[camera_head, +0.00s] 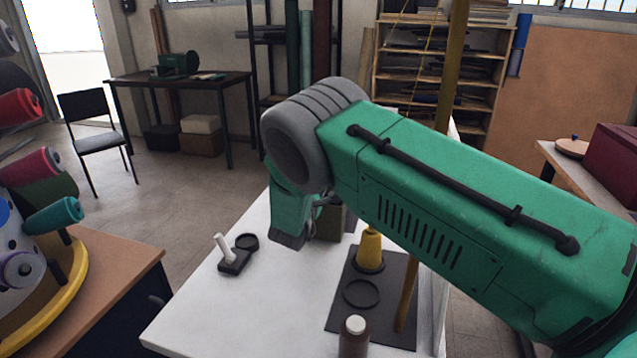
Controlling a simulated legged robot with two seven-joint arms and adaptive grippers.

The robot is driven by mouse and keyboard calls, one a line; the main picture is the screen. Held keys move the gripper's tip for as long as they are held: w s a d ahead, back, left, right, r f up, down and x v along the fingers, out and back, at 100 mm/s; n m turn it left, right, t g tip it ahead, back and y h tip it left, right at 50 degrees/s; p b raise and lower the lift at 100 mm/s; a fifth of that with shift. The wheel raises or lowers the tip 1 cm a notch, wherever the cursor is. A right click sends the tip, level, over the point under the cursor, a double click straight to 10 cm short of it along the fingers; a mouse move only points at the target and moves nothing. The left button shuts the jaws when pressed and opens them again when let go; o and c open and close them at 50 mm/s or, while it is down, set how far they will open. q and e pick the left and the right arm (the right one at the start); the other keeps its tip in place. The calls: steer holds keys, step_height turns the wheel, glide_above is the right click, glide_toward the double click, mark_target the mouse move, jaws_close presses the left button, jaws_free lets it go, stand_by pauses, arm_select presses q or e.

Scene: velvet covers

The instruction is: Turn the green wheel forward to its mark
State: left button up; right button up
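I cannot make out a green wheel in the head view; my arm hides a large part of the white table (205,310). My green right arm comes in from the right and crosses above the table, bending down at a thick grey joint. My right gripper (322,203) shows only in part as small dark pieces beside the lower green link, in front of a grey-green block (330,222). Its fingers are too hidden to tell their opening or whether they touch the block. My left gripper is out of view.
A dark mat (342,318) bears a yellow cone (370,251) and a black ring (361,293). A white-topped bottle (355,338) stands in front. A white lever on a dark base (235,261) is left. Coloured spools (55,215) stand far left. The table's front left is clear.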

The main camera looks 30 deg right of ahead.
steer(key=n, duration=0.6)
steer(key=shift+a+f, duration=0.25)
steer(key=shift+f, duration=0.1)
steer(key=shift+n, duration=0.4)
steer(key=o, duration=0.9)
steer(key=shift+o, duration=1.2)
steer(key=shift+w, duration=0.15)
steer(key=shift+r, duration=0.2)
